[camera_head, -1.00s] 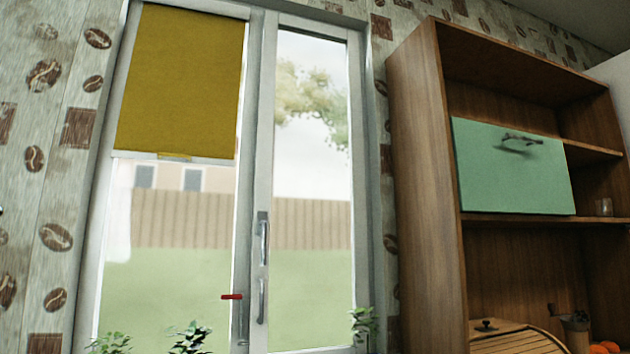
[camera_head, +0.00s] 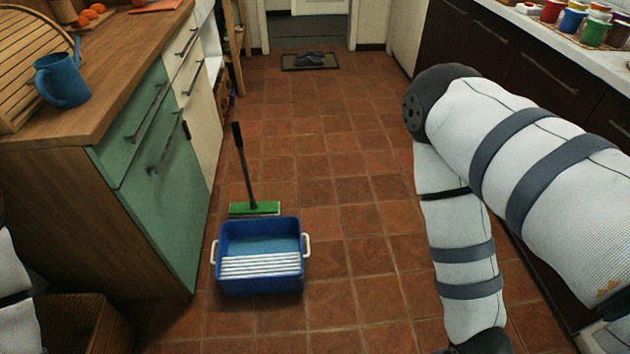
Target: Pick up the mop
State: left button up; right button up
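The mop (camera_head: 241,165) stands behind a blue bucket (camera_head: 259,281) on the tiled floor, left of the middle. Its dark handle rises upright with a slight tilt to the left, and its green head (camera_head: 254,208) rests on the floor just behind the bucket. The bucket has white side handles and a white ribbed insert. My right arm fills the right side of the view, bent downward, with its gripper out of frame. Only a small part of my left arm shows at the lower left edge, and its gripper is not visible. Neither visible arm part touches the mop.
A wooden counter (camera_head: 107,75) with green doors stands at the left, with a blue watering can (camera_head: 64,81) on it. A wicker basket (camera_head: 82,322) sits at the lower left. Dark cabinets (camera_head: 500,50) line the right. The floor between is clear to a doormat (camera_head: 311,61).

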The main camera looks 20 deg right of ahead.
aim_at(252, 209)
jog(key=l+z, duration=0.2)
jog(key=i+l+z, duration=0.7)
jog(key=l, duration=0.25)
jog(key=i+l+z, duration=0.45)
jog(key=i+j+u, duration=0.15)
jog(key=i+u, duration=0.2)
jog(key=i, duration=0.15)
jog(key=i+u, duration=0.3)
jog(key=i, duration=0.2)
jog(key=i+l+u, duration=0.15)
jog(key=i+u, duration=0.2)
jog(key=i, duration=0.15)
jog(key=i+l+u, duration=0.35)
jog(key=i, duration=0.15)
jog(key=i+j+u, duration=0.1)
jog(key=u, duration=0.3)
jog(key=i+u, duration=0.55)
jog(key=u, duration=0.25)
jog(key=i+l+u, duration=0.15)
jog(key=u, duration=0.25)
jog(key=i+l+u, duration=0.2)
jog(key=u, duration=0.2)
jog(key=i+u, duration=0.65)
